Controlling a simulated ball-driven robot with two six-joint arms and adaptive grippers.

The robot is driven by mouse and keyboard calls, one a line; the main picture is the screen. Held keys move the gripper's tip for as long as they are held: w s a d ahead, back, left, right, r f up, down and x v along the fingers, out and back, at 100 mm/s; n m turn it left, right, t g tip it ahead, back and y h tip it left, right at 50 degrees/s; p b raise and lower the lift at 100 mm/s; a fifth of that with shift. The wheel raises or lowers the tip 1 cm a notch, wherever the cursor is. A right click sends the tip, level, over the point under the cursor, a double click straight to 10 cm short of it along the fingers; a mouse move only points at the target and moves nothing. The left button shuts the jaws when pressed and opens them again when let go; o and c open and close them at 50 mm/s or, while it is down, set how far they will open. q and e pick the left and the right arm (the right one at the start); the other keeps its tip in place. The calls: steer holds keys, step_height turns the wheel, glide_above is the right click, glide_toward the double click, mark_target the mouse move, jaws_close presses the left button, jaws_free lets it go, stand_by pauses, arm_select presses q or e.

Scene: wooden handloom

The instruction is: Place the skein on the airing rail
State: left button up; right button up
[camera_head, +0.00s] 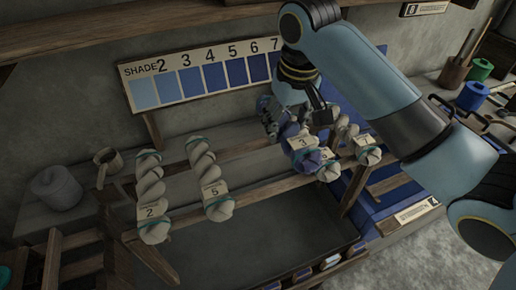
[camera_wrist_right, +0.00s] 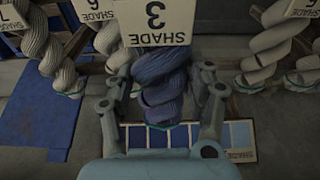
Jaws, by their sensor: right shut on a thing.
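A twisted blue skein (camera_head: 302,154) with a tag reading 3 is at my right gripper (camera_head: 285,122) in the head view. In the right wrist view the blue skein (camera_wrist_right: 160,82) sits between the two fingers of the right gripper (camera_wrist_right: 160,98), which is shut on its upper part. The wooden airing rail (camera_head: 262,191) runs across the rack, and pale skeins hang over it. The blue skein overlaps the rail in the head view; I cannot tell whether it touches. My left gripper is not in view.
Pale skeins tagged 2 (camera_head: 151,198) and 5 (camera_head: 209,182) hang at the left, with a bare stretch of rail right of them. Other pale skeins (camera_head: 363,148) hang close right of the blue one.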

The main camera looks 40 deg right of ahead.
steer(key=a, duration=0.1)
steer(key=w+a+f, duration=0.1)
steer(key=a+f, duration=0.1)
steer(key=a, duration=0.1)
steer(key=shift+w+p, duration=0.3)
steer(key=shift+w, duration=0.05)
steer(key=shift+w+a+f, duration=0.25)
steer(key=shift+a+f, duration=0.25)
steer(key=shift+f, duration=0.45)
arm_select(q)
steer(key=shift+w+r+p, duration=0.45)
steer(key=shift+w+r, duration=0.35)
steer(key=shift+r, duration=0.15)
arm_select(e)
step_height(320, 180, down, 4)
steer(key=shift+r, duration=0.2)
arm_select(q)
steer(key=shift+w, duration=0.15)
arm_select(e)
steer(key=o, duration=1.3)
steer(key=shift+c, duration=0.2)
steer(key=shift+r, duration=0.1)
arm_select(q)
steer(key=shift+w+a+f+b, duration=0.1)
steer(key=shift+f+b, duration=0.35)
arm_select(e)
step_height(320, 180, up, 12)
steer(key=s, duration=0.1)
steer(key=shift+s+a, duration=0.25)
steer(key=shift+s, duration=0.15)
